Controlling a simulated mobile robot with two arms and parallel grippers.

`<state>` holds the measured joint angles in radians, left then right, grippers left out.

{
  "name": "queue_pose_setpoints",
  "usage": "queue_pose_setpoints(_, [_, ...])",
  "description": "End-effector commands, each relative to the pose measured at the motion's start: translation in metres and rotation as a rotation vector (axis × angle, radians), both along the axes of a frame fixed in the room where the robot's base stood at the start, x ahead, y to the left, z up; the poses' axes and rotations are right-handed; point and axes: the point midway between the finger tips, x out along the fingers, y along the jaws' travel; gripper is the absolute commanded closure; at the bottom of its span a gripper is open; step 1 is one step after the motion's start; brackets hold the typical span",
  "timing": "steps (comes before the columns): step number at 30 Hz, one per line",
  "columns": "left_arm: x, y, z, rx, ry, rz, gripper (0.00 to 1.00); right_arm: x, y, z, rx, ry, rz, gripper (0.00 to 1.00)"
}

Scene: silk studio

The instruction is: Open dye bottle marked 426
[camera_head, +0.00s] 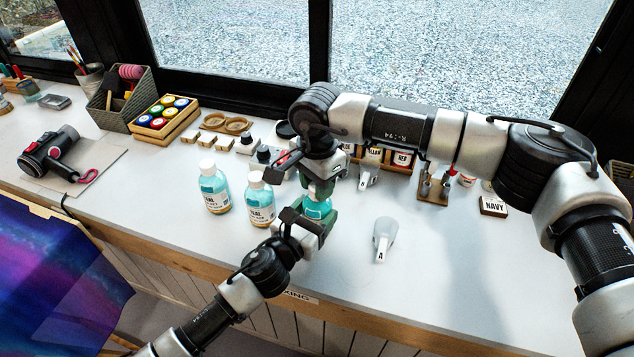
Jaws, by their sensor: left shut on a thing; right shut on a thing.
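A teal dye bottle (317,208) stands near the table's front edge, mostly hidden by my grippers. My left gripper (310,217) is shut on its body from the front. My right gripper (322,186) comes down from above and is shut at the bottle's top. The cap is hidden between the fingers, so I cannot tell whether it is loose. Two more teal bottles with white caps stand to the left: a left one (214,190) and a nearer one (259,204). Their labels seem to read TEAL; no number is legible on any bottle.
A white scoop marked A (382,240) lies to the right of the grippers. A NAVY block (493,206), a small wooden rack (433,189) and a row of labelled jars (373,156) stand behind. A paint-pot tray (163,121) is at back left. The front right is clear.

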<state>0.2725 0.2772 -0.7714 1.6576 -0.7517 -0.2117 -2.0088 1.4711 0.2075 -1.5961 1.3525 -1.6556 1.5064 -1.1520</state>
Motion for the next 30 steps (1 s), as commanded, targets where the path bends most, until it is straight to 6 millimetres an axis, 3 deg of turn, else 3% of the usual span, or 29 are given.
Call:
queue_pose_setpoints(21, [-0.0006, 0.0, -0.0019, 0.001, 0.004, 0.0, 1.0, 0.0001, -0.0009, 0.0011, -0.001, 0.0, 1.487, 0.96])
queue_pose_setpoints(27, [-0.0006, 0.0, -0.0019, 0.001, 0.004, 0.0, 1.0, 0.0, -0.0009, 0.0011, 0.0, 0.001, 1.714, 0.96])
queue_pose_setpoints(30, [-0.0006, 0.0, -0.0019, 0.001, 0.004, 0.0, 1.0, 0.0, -0.0008, 0.0011, 0.0, 0.001, 1.718, 0.96])
